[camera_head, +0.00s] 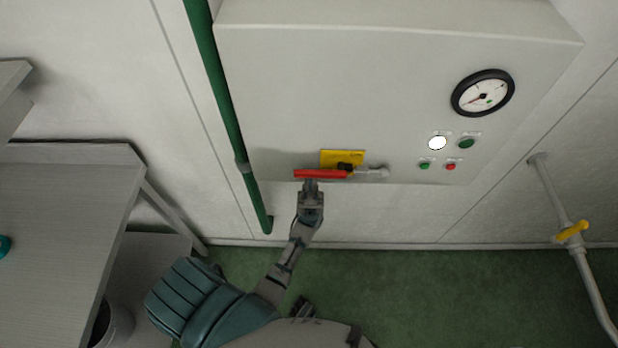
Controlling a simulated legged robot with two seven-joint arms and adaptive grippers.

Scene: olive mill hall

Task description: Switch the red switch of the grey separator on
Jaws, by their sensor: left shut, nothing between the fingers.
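The grey separator (330,90) is a pale box-shaped cabinet on the wall. The red switch (320,174) is a long red handle lying level at its lower edge, in front of a yellow plate (342,157). Its black pivot is at the right end, and a pale rod with a round end (383,172) sticks out to the right. My left gripper (310,183) is shut and empty, just below the left part of the red handle. I cannot tell whether the fingertips touch it. My right gripper is not seen.
The cabinet carries a round gauge (483,93), a bright white lamp (437,143), and green and red buttons. A green pipe (220,90) runs down left of it. A grey table (60,220) stands at left. A pipe with a yellow valve handle (571,232) is at right.

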